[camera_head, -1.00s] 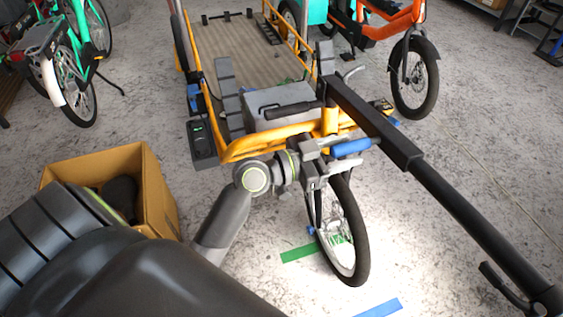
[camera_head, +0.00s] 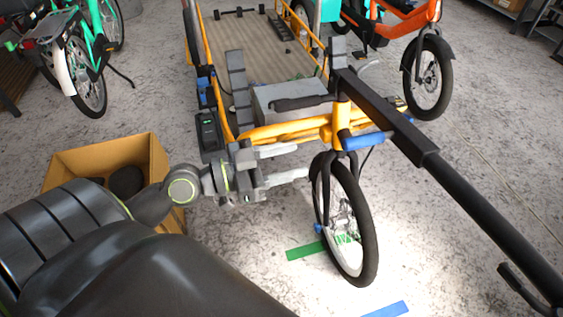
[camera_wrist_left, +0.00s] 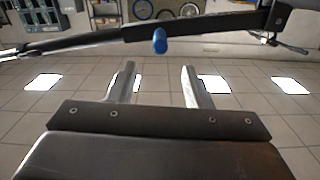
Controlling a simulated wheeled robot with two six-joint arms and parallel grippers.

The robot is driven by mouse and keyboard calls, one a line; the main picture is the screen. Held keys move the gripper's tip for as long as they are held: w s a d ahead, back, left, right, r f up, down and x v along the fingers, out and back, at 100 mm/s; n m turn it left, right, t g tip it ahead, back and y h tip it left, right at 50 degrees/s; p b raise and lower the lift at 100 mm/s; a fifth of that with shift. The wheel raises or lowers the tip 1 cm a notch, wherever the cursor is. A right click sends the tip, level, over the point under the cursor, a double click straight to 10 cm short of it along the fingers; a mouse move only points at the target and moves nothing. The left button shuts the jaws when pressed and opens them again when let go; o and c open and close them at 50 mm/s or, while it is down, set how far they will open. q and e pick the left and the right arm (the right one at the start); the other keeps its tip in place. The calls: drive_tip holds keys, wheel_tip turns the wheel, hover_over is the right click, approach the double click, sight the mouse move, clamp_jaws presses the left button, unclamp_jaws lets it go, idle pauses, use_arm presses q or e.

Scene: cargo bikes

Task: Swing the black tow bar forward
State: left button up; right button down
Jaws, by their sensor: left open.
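The black tow bar (camera_head: 488,213) runs from the orange cargo bike's front column down to the lower right in the head view. A blue grip (camera_head: 364,140) sticks out beside the column under the bar. My left gripper (camera_head: 306,161) is open and empty, its two pale fingers pointing right toward the column, short of the blue grip. In the left wrist view the tow bar (camera_wrist_left: 200,27) crosses the top, with the blue grip (camera_wrist_left: 160,41) hanging from it beyond and between the open fingers (camera_wrist_left: 160,75). My right gripper is not in view.
The orange cargo bike (camera_head: 275,133) has a front wheel (camera_head: 344,220) below the column. A cardboard box (camera_head: 105,158) stands at the left by my arm. Green bikes (camera_head: 85,62) and an orange bike (camera_head: 425,60) stand behind. The floor at the right is mostly clear.

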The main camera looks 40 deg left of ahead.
use_arm(q)
drive_tip(key=shift+s+a, duration=0.3)
drive_tip(key=shift+s, duration=0.15)
idle(0.4)
